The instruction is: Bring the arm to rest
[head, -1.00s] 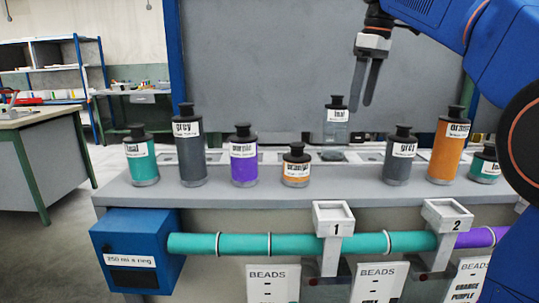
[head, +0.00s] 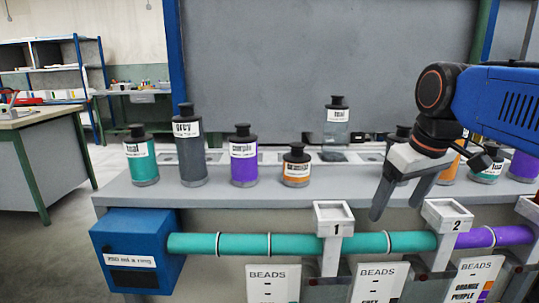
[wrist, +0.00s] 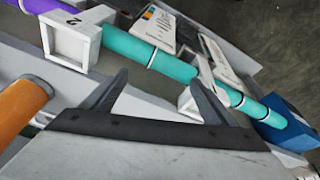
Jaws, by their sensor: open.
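My gripper (head: 401,200) is open and empty in the head view. It hangs in front of the shelf's right part, above the teal pipe (head: 410,241) and left of the white bracket marked 2 (head: 447,214). In the wrist view my two fingers (wrist: 158,95) are spread apart with nothing between them. The bracket marked 2 (wrist: 75,42) and the teal pipe (wrist: 150,58) lie beyond them. My arm comes in from the right and partly hides a grey bottle and an orange bottle (head: 449,172) behind it.
On the grey shelf (head: 225,193) stand a teal bottle (head: 141,160), a grey bottle (head: 188,150), a purple bottle (head: 243,160) and a small orange bottle (head: 296,168). A blue box (head: 135,255) is at the pipe's left end.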

